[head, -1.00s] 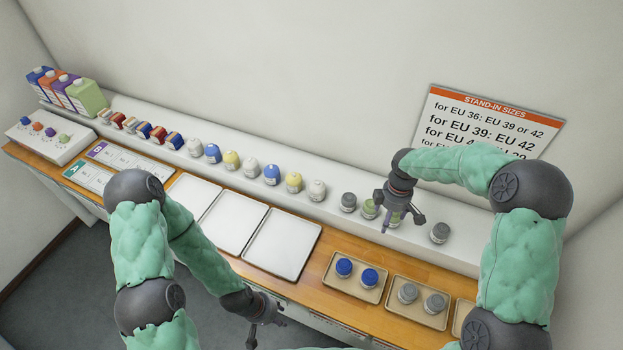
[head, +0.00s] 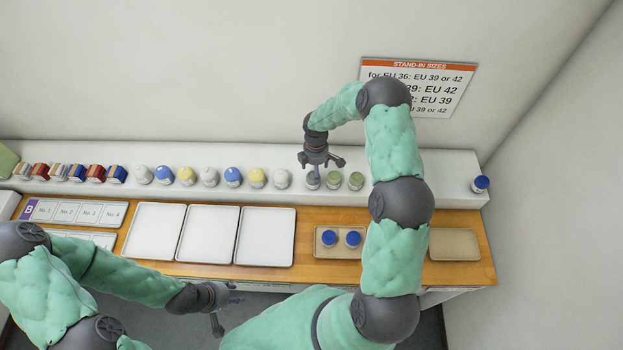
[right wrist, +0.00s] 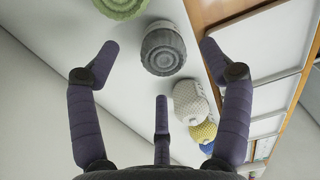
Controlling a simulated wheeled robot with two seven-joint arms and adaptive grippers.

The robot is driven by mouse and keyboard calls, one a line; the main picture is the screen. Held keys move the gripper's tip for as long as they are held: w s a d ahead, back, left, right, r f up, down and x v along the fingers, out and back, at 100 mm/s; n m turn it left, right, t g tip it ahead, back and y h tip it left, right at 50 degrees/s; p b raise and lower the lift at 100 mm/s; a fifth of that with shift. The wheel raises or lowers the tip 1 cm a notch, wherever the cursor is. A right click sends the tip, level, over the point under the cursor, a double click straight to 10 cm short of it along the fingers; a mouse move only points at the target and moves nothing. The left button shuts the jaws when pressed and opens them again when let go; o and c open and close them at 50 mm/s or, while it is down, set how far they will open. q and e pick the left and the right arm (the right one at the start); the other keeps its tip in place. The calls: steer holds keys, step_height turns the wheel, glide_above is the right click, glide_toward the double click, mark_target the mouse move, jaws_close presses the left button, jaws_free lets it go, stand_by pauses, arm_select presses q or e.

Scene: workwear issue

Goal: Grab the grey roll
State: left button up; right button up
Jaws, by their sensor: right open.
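A grey roll (head: 313,183) stands on the white shelf, left of two green rolls (head: 333,180). My right gripper (head: 319,168) is over it, and its fingers partly cover it in the head view. In the right wrist view the grey roll (right wrist: 163,50) lies between the spread fingers of the open right gripper (right wrist: 160,66), apart from them. A green roll (right wrist: 121,6) is cut off at the top of that view. My left gripper (head: 226,306) is low, in front of the table, with fingers apart and nothing in them.
White and yellow rolls (head: 257,177) stand left along the shelf. A tray (head: 320,251) holds two blue rolls (head: 353,238); an empty-looking tray (head: 455,244) lies further right. Another blue roll (head: 480,184) is at the shelf's right end. My right arm hides part of shelf and table.

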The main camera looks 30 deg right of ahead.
steer(key=shift+a+f, duration=0.15)
steer(key=shift+f, duration=0.25)
steer(key=shift+f+p, duration=0.3)
steer(key=shift+f, duration=0.05)
step_height(320, 180, down, 3)
steer(key=shift+a+f+p, duration=0.1)
steer(key=shift+p, duration=0.45)
steer(key=shift+f, duration=0.55)
steer(key=c, duration=1.3)
